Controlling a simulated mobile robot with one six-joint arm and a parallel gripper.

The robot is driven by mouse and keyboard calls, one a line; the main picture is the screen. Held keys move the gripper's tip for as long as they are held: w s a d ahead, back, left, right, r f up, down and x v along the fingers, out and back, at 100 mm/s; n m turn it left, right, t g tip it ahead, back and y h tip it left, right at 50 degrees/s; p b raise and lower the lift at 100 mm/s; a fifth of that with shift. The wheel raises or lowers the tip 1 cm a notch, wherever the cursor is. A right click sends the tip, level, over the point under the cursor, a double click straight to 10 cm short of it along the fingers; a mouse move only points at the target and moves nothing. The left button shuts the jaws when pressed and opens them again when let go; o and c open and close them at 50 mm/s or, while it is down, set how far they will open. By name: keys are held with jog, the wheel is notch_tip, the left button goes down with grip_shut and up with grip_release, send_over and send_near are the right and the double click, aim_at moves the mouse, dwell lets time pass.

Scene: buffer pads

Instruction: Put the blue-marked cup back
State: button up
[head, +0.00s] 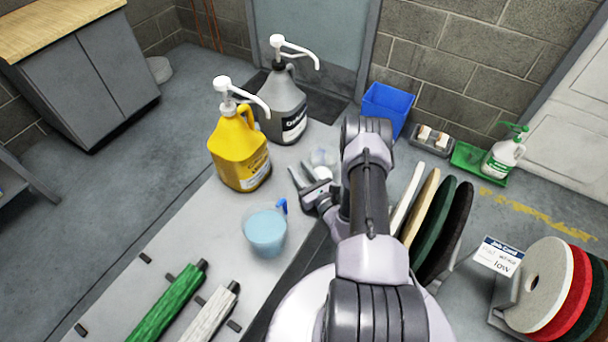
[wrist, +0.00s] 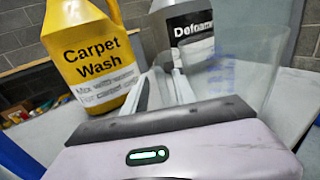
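A clear cup (head: 323,157) stands on the grey bench top behind my gripper, partly covered by my arm in the head view. In the wrist view the clear cup (wrist: 238,75) is large at the right and shows faint blue marks. My gripper (head: 299,166) is low over the bench beside it.
A yellow Carpet Wash jug (head: 240,150) and a grey jug (head: 284,108), both with pumps, stand behind. Green (head: 166,308) and white (head: 211,315) rolls lie in front. A blue bin (head: 385,106), round pads (head: 440,225) and a job card (head: 498,257) are right.

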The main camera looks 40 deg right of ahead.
jog(key=s+p, duration=0.1)
jog(key=s, duration=0.3)
jog(key=s+p, duration=0.1)
jog(key=s, duration=0.3)
jog(key=s+a+p, duration=0.1)
jog(key=s, duration=0.3)
jog(key=shift+r+p, duration=0.1)
jog(key=shift+p, duration=0.25)
jog(key=w+a+r+n+y, duration=0.4)
jog(key=w+r+n+y, duration=0.25)
jog(key=r, duration=0.45)
jog(key=a+r+n+g+y, duration=0.8)
jog(key=a+r+n+y, duration=0.15)
jog(key=a+r, duration=0.3)
jog(key=s+a+r+n+g+h, duration=0.5)
jog(key=s+a+r+n+g, duration=0.5)
jog(key=s+a+r+n, duration=0.15)
jog(key=s+d+r+n+t+h, duration=0.3)
jog(key=s+r+n+t+h, duration=0.2)
jog(key=s+r+h, duration=0.1)
jog(key=shift+s+r+t+h, duration=0.25)
jog(key=shift+t+h, duration=0.15)
jog(key=shift+h, duration=0.5)
